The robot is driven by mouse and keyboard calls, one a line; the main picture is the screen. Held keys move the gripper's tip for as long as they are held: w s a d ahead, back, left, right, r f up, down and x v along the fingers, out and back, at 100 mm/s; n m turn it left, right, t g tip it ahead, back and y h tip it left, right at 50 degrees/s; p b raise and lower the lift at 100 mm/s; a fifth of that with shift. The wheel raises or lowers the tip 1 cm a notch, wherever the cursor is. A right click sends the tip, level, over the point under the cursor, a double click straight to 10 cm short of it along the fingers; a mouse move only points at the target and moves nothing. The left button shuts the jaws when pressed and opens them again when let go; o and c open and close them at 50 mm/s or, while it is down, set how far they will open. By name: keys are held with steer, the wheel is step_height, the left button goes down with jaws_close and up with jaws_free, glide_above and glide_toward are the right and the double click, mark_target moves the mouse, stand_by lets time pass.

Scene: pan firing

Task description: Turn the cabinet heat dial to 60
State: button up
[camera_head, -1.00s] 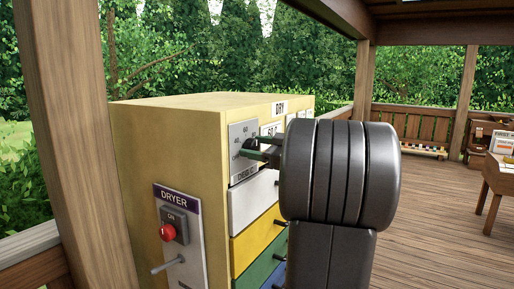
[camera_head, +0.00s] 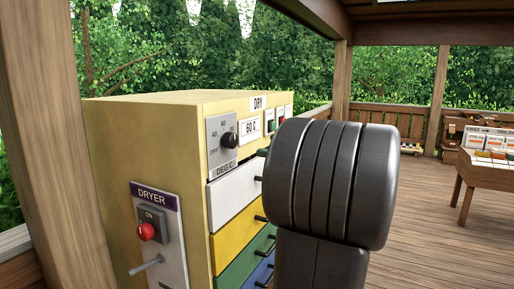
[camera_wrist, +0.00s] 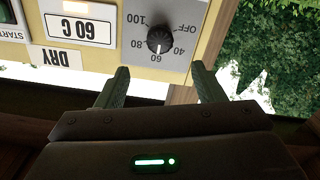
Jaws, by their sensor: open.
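The heat dial (camera_head: 229,140) is a black knob on a grey plate (camera_head: 216,167) marked DEG C, at the top of the yellow cabinet's front. It also shows upside down in the wrist view (camera_wrist: 160,38), its white pointer line on the 60 mark. The display (camera_head: 250,128) beside it reads 60 C, also in the wrist view (camera_wrist: 78,29). My gripper (camera_wrist: 163,78) is open and empty, its two green fingers apart and clear of the knob. In the head view my dark arm hides most of the gripper; only a green fingertip shows.
The yellow cabinet (camera_head: 105,150) has a DRYER panel (camera_head: 160,235) with a red button and lever on its side. White, yellow, green and blue drawers with dark handles lie below the dial. A wooden post (camera_head: 50,120) stands at left. Open wooden floor (camera_head: 430,240) lies right.

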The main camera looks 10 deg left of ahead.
mark_target(235, 140)
steer(key=shift+v, duration=1.1)
steer(key=shift+a, duration=0.1)
steer(key=p+x, duration=0.2)
steer(key=x, duration=1.1)
steer(key=shift+w+a, duration=0.15)
steer(key=shift+a, duration=0.25)
steer(key=shift+d, duration=0.15)
